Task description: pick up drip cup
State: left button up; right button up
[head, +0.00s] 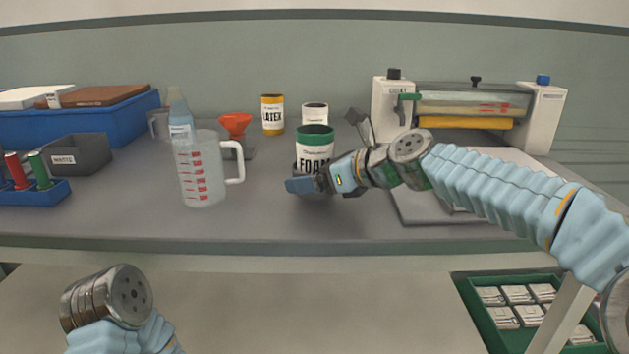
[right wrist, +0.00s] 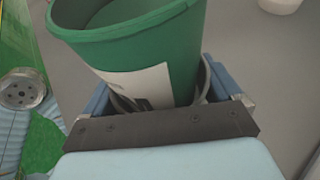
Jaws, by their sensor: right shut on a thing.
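A green cup (head: 316,142) with a white FOAM label stands upright in the middle of the head view. No other thing is marked as a drip cup. My right gripper (head: 322,180) is shut on this green cup, around its lower part. In the right wrist view the green cup (right wrist: 140,50) sits between the two blue fingers (right wrist: 160,95), its mouth tilted in the picture. A dark grey curved band runs round its lower part; I cannot tell whether it is a separate holder. The cup's base is hidden. Only a link of my left arm shows; its gripper is out of view.
A clear measuring jug (head: 203,175) stands to the left, a red funnel (head: 235,122) behind it. A LATEX tub (head: 272,115) and a white tub (head: 315,113) stand behind the cup. A roller machine (head: 470,105) is at the back right. The bench front is clear.

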jog(key=s+r+p, duration=0.2)
jog(key=s+r, duration=0.9)
jog(key=s, duration=0.3)
jog(key=shift+r, duration=0.1)
jog(key=p, duration=0.1)
send_near(301, 131)
jog(key=shift+w+a, duration=2)
jog(key=shift+a, duration=0.45)
jog(key=shift+f, duration=0.5)
jog(key=shift+f, duration=0.2)
jog(key=shift+f+b, duration=0.5)
jog(key=shift+f, duration=0.2)
jog(key=shift+f+b, duration=0.45)
jog(key=shift+f, duration=0.2)
